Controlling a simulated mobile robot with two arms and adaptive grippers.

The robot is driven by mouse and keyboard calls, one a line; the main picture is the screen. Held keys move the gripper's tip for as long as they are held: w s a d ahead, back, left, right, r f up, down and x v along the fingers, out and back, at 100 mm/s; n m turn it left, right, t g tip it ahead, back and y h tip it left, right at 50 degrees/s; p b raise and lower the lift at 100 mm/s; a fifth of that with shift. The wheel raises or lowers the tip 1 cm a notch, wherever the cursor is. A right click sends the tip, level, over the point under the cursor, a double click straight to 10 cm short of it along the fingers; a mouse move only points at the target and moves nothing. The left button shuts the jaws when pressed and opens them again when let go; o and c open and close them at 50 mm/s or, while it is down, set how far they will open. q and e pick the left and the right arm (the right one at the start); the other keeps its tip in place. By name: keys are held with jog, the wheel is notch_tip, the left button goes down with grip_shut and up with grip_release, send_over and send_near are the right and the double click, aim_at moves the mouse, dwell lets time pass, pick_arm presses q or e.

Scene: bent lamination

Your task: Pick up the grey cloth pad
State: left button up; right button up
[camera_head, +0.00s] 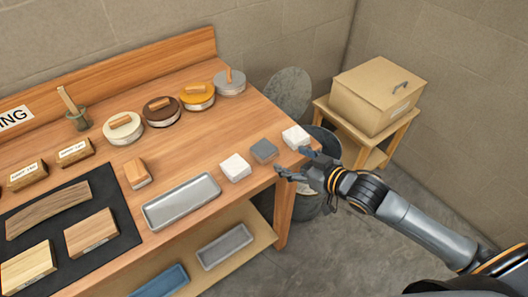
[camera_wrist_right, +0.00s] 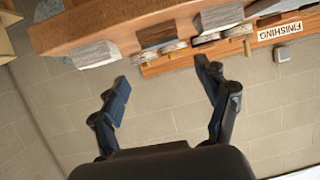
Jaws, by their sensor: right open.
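The grey cloth pad (camera_head: 264,151) lies near the front right corner of the wooden workbench (camera_head: 216,135), between two white pads. One white pad (camera_head: 236,168) is on its left and the other white pad (camera_head: 296,137) on its right. My right gripper (camera_head: 293,162) is open and empty, just off the bench's right edge, with its fingers pointing toward the pads. In the right wrist view the open fingers (camera_wrist_right: 161,74) show with nothing between them. My left gripper is not in view.
A metal tray (camera_head: 182,201) lies left of the pads. Round handled blocks (camera_head: 161,111) stand along the back. A dark mat (camera_head: 125,237) holds wooden pieces. A grey bin (camera_head: 308,205) is below my right gripper; a cardboard box (camera_head: 377,96) stands on a stand behind.

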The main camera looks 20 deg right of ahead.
aim_at(263, 146)
jog(key=x, duration=0.2)
jog(key=p+x, duration=0.1)
jog(key=x, duration=0.5)
jog(key=shift+w+a+r, duration=0.2)
jog(key=shift+a, duration=0.25)
jog(key=p+x, duration=0.1)
jog(key=x, duration=0.3)
jog(key=shift+d+f, duration=0.15)
jog(key=shift+d, duration=0.05)
jog(key=shift+w+a+f+p, duration=0.25)
jog(key=shift+w+f+p, duration=0.05)
jog(key=shift+w, duration=0.15)
jog(key=shift+s, duration=0.1)
jog(key=shift+c, duration=0.5)
jog(key=c, duration=0.7)
